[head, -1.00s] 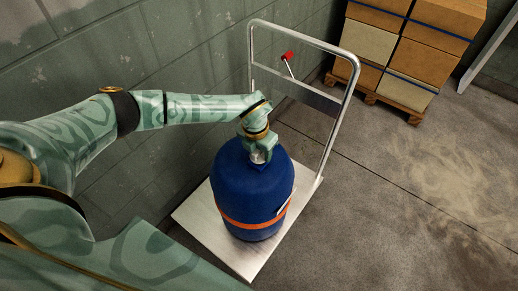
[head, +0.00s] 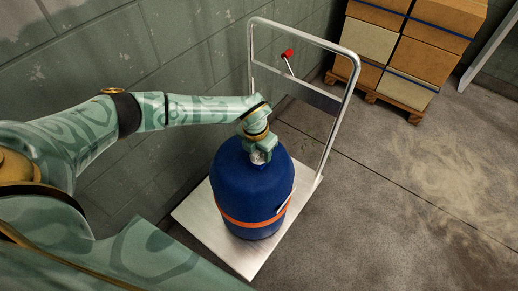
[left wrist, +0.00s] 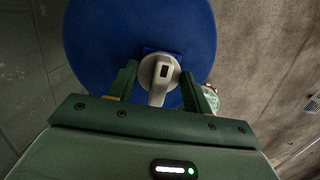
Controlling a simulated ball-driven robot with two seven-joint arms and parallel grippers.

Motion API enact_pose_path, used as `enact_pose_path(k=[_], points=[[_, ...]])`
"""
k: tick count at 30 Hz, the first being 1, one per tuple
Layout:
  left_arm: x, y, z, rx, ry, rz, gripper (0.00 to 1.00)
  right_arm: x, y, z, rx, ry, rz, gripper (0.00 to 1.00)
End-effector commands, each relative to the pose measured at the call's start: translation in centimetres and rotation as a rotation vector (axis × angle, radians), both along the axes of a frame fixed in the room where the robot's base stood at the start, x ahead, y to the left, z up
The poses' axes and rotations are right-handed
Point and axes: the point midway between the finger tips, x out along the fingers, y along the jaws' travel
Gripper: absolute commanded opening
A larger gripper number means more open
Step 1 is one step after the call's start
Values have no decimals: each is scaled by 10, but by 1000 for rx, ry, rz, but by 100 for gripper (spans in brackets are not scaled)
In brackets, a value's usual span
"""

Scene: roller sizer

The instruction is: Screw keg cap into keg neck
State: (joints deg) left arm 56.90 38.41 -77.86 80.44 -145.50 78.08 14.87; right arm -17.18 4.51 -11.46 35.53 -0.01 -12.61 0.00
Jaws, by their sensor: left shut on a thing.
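The blue keg (head: 250,185) with an orange band stands upright on a flat metal platform. My left gripper (head: 260,153) points down over the keg's top. It is shut on the grey keg cap (head: 258,157), which sits at the keg neck. In the left wrist view the keg cap (left wrist: 159,72) is round with a lever-like arm and lies between the two green fingers of the left gripper (left wrist: 158,88), above the blue keg top (left wrist: 100,40). The neck is hidden under the cap, so I cannot tell how deep the cap sits. My right gripper is not in view.
The keg stands on a hand truck platform (head: 195,213) with a tall metal handle frame (head: 345,100) behind it. A red-tipped lever (head: 287,55) is on the frame. Boxes on a pallet (head: 405,45) stand at the back right. A block wall is at left; the right floor is clear.

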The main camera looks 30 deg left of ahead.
Motion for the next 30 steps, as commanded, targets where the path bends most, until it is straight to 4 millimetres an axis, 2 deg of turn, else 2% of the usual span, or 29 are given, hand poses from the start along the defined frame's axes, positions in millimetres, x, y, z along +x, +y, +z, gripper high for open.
enact_pose_path(k=[11,12,15,25,28,30], points=[[0,0,-10,0,0,0,27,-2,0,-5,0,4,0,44],[0,0,-11,0,0,0,52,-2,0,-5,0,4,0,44],[0,0,-10,0,-1,0,75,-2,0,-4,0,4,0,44],[0,0,-5,0,-2,-1,75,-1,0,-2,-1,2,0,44],[-1,0,10,0,-3,-1,75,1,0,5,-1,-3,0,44],[-3,1,27,0,-6,-2,75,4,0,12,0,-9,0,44]])
